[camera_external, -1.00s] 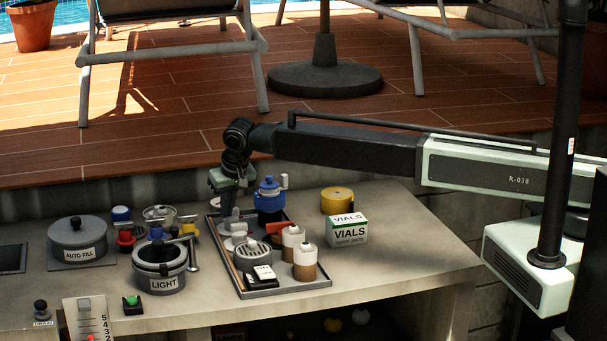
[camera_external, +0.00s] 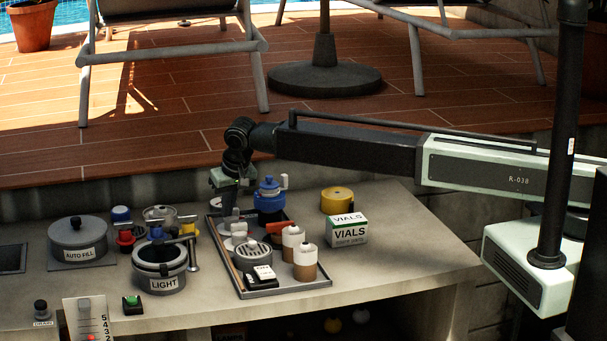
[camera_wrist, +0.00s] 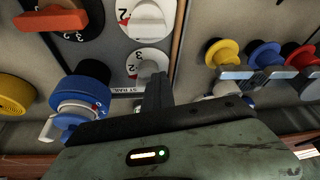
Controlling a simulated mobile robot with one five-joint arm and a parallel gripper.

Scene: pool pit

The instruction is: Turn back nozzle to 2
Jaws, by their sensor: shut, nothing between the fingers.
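Two white numbered dials with grey-white knobs show in the wrist view: one at the top (camera_wrist: 148,18) and one below it (camera_wrist: 147,62). Each has a red mark by a 2, and a 3 is also printed. I cannot tell from any label which one is the back nozzle. Both sit near the back left of the grey tray (camera_external: 282,293). My gripper (camera_wrist: 156,84) is shut and empty, its dark fingers just at the lower dial's knob and partly covering it. Whether they touch is unclear. In the external view my gripper (camera_external: 230,201) is above the tray's back left.
A blue valve (camera_external: 269,200) stands close to the right of my gripper. A yellow round lid (camera_external: 337,200) and the VIALS box (camera_external: 347,230) stand further right. Brown-and-white bottles (camera_external: 305,264) stand at the tray's front. Coloured knobs and the LIGHT pot (camera_external: 162,280) are left.

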